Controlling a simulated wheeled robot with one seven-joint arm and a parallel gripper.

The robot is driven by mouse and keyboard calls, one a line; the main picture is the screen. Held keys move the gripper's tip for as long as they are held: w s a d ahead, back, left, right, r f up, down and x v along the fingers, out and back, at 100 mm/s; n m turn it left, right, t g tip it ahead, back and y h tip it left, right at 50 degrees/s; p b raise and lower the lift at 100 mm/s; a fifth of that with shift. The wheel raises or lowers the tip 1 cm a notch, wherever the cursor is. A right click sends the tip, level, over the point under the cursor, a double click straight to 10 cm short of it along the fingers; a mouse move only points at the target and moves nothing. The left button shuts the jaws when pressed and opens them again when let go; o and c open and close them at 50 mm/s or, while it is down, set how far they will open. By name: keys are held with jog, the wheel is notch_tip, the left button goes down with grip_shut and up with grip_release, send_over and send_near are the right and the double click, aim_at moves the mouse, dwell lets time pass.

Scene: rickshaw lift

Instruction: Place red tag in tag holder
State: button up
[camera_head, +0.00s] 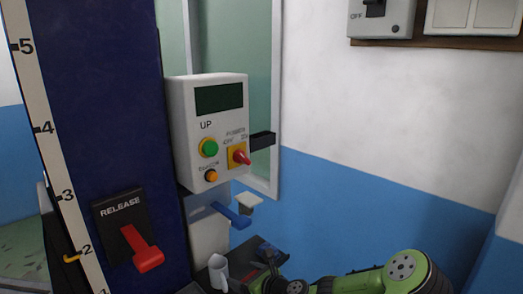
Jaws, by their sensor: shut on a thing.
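My arm runs in from the bottom right. Its end, with my gripper (248,276), is low in the picture, small and dark, partly cut by the bottom edge. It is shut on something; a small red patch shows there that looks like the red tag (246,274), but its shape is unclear. I cannot make out a tag holder for certain. A white control box (207,130) carries a green button, an orange button and a red rotary switch (240,156). A black block (262,141) juts from its right side. My gripper is below the box, apart from it.
A blue lever (232,215) sticks out under the box. A white jug (218,271) stands by a dark surface (270,244) left of my gripper. A blue column with a red release lever (142,250) stands left. The right wall (380,140) is bare below the switches.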

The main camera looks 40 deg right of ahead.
jog(key=w+a+f, duration=0.3)
jog(key=a+f, duration=0.2)
jog(key=a, duration=0.3)
jog(key=w+a+f, duration=0.3)
jog(key=a+f, duration=0.3)
jog(key=a, duration=0.2)
jog(key=shift+w+a+f, duration=0.15)
